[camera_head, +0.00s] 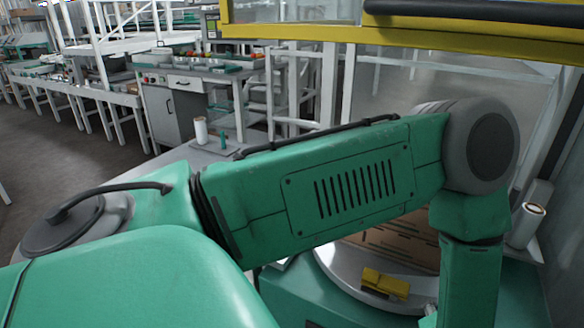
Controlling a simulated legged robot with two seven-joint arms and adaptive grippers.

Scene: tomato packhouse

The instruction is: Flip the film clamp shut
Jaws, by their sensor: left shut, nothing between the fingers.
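The film clamp (385,283), a small yellow piece with dark parts below it, sits on the rim of a round grey turntable (338,274) at lower right. I cannot tell how far its flap is open. My left arm crosses the view from the left, bends at a grey elbow on the right and drops to the bottom edge. Only a small grey part of my left gripper (428,318) shows there, shut and empty, right of and nearer than the clamp. Whether it touches anything is hidden. My right gripper is out of view.
A brown carton (392,247) stands on the turntable, partly behind my arm. A film roll (527,222) stands at the right. A yellow frame beam (400,38) crosses the top. A bench with a white roll (201,130) and a green bottle (222,139) lies behind my arm.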

